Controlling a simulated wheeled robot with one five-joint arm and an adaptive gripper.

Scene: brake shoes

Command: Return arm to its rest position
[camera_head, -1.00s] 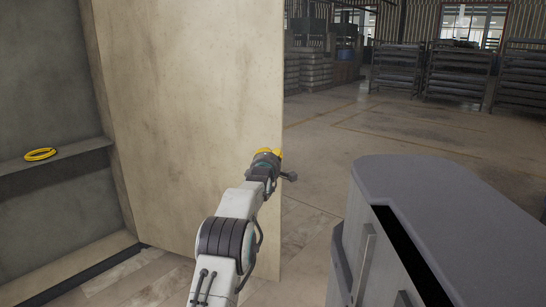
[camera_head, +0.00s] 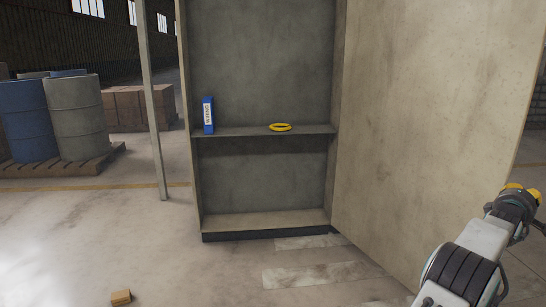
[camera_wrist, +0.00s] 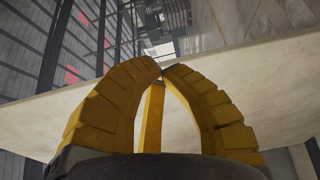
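My gripper (camera_head: 516,192) is at the right edge of the head view, at the end of my raised arm, in front of the open cabinet door (camera_head: 425,110). In the wrist view its yellow fingers (camera_wrist: 162,70) meet at the tips, with a third yellow finger behind them. I see nothing held between them. The door's pale panel (camera_wrist: 75,115) shows beyond the fingers in the wrist view.
A small brown block (camera_head: 121,297) lies on the floor. Barrels (camera_head: 77,120) stand on a pallet at left. The floor before the cabinet is clear.

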